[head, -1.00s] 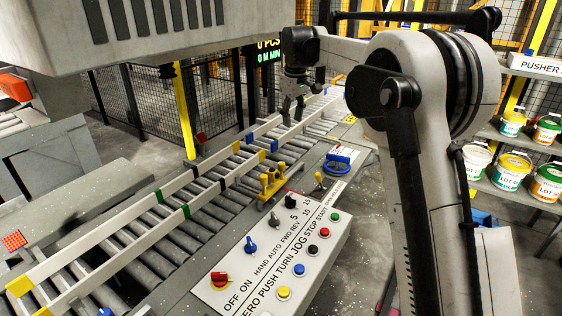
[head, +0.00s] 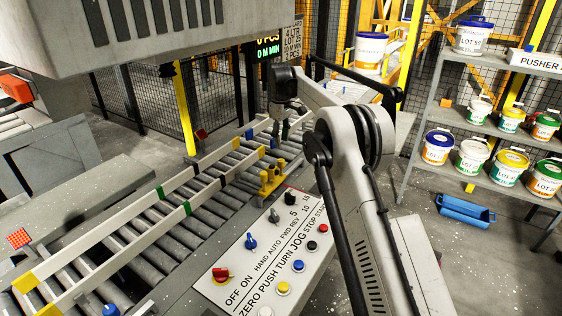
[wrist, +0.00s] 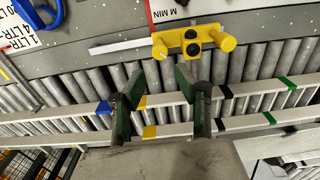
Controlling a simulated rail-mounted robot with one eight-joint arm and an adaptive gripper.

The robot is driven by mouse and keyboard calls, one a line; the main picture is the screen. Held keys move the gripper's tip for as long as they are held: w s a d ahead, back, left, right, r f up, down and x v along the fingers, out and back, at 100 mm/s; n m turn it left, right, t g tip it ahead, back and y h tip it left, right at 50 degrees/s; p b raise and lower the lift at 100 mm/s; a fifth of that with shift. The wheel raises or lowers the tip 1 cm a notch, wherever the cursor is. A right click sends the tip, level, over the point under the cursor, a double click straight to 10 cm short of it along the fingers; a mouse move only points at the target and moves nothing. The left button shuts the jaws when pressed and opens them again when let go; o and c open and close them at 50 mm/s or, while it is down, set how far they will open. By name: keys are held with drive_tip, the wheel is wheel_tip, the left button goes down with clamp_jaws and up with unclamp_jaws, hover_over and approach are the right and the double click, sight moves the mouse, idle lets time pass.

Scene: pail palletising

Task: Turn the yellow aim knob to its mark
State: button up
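A yellow fixture (head: 268,181) with upright posts stands at the conveyor's near edge, behind the control panel. It also shows in the wrist view (wrist: 215,41), with dark round parts on it. I cannot tell whether it is the aim knob, and no aim mark can be made out. A yellow round button (head: 283,288) sits at the panel's front. My gripper (head: 281,137) hangs over the roller conveyor, beyond the fixture. In the wrist view, its dark green fingers (wrist: 158,78) are apart and empty, with the fixture beyond their tips, not touching.
The control panel (head: 252,272) carries a red switch (head: 221,274), blue knob (head: 250,241) and several buttons. Guide rails with coloured bands run along the conveyor (head: 150,240). Shelves (head: 480,125) with pails stand at right; a blue tray (head: 465,211) lies on the floor.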

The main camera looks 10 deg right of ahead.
sight(281, 160)
wheel_tip(281, 160, down, 10)
drive_tip(key=shift+f, duration=0.1)
idle(0.4)
clamp_jaws()
